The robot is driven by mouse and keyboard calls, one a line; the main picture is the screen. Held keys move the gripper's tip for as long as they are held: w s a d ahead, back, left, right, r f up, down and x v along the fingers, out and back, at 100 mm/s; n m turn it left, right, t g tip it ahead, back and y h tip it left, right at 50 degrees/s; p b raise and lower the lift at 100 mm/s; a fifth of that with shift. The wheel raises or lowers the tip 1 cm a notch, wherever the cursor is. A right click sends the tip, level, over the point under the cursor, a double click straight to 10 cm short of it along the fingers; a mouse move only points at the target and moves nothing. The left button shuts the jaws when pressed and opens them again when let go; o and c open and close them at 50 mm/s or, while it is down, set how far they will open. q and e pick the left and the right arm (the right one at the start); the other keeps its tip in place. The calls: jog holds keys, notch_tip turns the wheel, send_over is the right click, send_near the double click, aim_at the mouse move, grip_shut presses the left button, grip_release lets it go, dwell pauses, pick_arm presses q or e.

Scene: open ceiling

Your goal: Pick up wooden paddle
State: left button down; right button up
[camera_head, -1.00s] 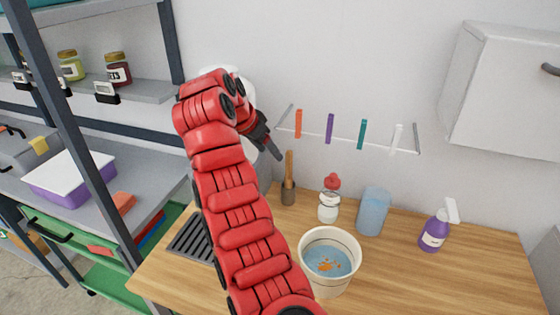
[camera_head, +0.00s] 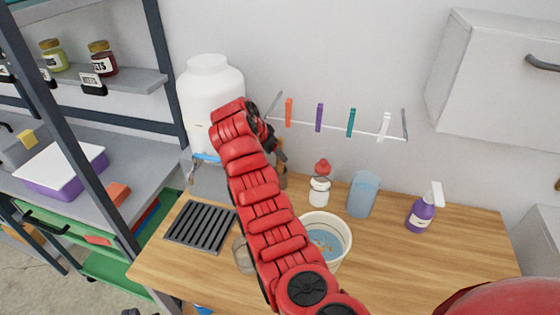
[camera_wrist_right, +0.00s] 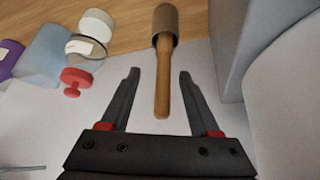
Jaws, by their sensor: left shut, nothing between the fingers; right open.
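The wooden paddle (camera_wrist_right: 163,85) shows in the right wrist view with its light handle between my right gripper's fingers (camera_wrist_right: 159,73). The fingers are open, with a gap on each side of the handle. The handle's other end stands in a brown cup-like piece (camera_wrist_right: 166,25) on the wooden top. In the head view my right gripper (camera_head: 276,143) is above the paddle's spot at the back of the table and hides most of it. Only the brown base (camera_head: 283,180) shows there. I do not see my left gripper.
A white bucket (camera_head: 342,227) is in front. A large white jug (camera_head: 193,95) stands left, above a black rack (camera_head: 200,227). A peg rail (camera_head: 368,130) runs above.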

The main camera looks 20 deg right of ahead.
aim_at(278, 165)
jog(key=p+x, duration=0.1)
jog(key=x, duration=0.1)
jog(key=p+x, duration=0.1)
jog(key=x, duration=0.1)
jog(key=shift+w+f, duration=0.25)
jog(key=shift+w, duration=0.15)
grip_shut()
